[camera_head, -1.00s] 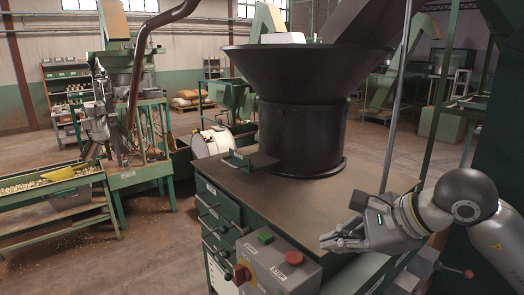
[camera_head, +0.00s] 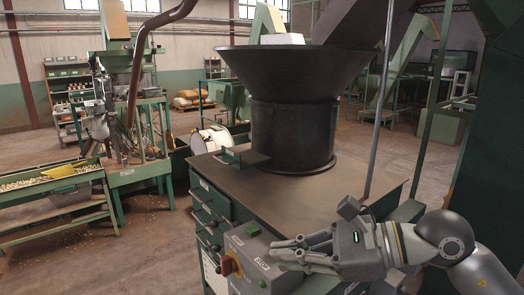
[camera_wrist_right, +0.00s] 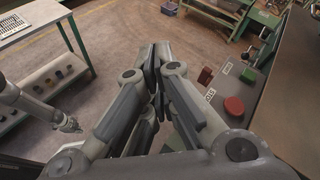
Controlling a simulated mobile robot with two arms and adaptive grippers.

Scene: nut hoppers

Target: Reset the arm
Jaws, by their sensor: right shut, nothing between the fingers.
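My right gripper (camera_head: 278,254) is at the lower right in the head view, in front of the control box (camera_head: 247,278) on the green cabinet. Its fingers are shut with nothing between them. In the right wrist view the fingers of the right gripper (camera_wrist_right: 157,75) meet in the middle of the picture, over the floor. My left gripper (camera_wrist_right: 70,125) shows small at the left of the right wrist view, and its jaws are too small to read. The red button (camera_wrist_right: 233,106) and green button (camera_wrist_right: 247,74) lie to the right of the right gripper's fingers.
A large black hopper (camera_head: 293,125) stands on the cabinet top (camera_head: 260,190). A thin upright pole (camera_head: 381,110) rises right of it. A green trough of nuts (camera_head: 50,178) is at the left. Open floor lies between. A table (camera_wrist_right: 28,23) is at top left in the wrist view.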

